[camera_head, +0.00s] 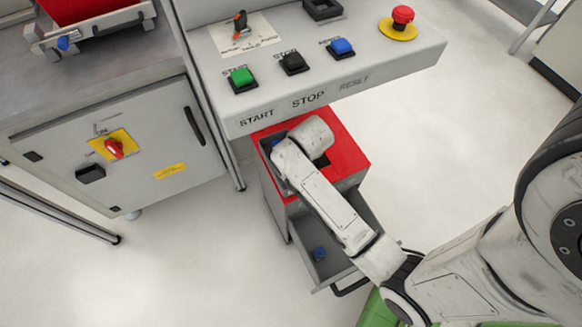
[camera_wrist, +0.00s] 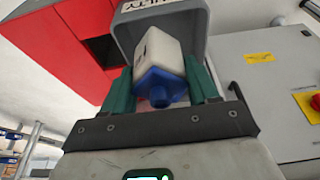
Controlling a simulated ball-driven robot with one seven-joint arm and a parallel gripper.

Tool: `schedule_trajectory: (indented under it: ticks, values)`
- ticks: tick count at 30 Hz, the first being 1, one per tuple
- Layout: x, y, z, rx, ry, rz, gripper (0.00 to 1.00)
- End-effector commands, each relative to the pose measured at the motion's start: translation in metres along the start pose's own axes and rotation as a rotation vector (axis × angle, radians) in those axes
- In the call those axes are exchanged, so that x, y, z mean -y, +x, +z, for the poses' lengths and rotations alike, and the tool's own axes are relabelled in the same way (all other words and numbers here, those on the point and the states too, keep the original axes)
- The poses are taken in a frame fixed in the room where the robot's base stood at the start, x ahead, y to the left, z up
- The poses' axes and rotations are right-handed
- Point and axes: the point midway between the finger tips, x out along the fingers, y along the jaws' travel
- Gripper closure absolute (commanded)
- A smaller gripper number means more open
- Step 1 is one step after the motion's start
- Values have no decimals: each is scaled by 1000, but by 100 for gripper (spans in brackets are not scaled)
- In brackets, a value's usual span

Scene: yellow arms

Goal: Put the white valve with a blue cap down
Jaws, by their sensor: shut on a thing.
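The white valve with a blue cap shows in the wrist view, with its white body (camera_wrist: 162,48) farther off and its blue cap (camera_wrist: 161,86) nearer the camera. My gripper (camera_wrist: 161,84) has its two green fingers closed on the valve from both sides. In the head view my arm reaches over the red-topped cabinet (camera_head: 347,152), under the front edge of the button console. My arm hides the gripper's fingers and most of what it holds there. I cannot tell whether the valve touches a surface.
The console (camera_head: 330,83) with START, STOP and RESET labels overhangs the cabinet. An open drawer (camera_head: 362,215) below holds a small blue object (camera_head: 320,253). A grey cabinet (camera_head: 150,150) with a red switch stands left. Floor to the right is clear.

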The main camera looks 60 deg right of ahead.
Motion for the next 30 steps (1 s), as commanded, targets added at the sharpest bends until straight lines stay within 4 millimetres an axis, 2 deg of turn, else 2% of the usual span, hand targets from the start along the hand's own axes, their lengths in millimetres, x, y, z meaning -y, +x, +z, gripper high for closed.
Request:
schedule_trajectory:
  ticks: [3, 9, 15, 28, 29, 30]
  values:
    - [4, 16, -6, 0, -1, 0, 73]
    - [8, 30, -12, -1, 0, 0, 73]
    - [7, 55, -2, 1, 1, 0, 73]
    - [8, 60, 0, 0, 0, 0, 73]
    - [8, 60, 0, 0, 1, -1, 39]
    - [8, 60, -1, -1, 1, -1, 35]
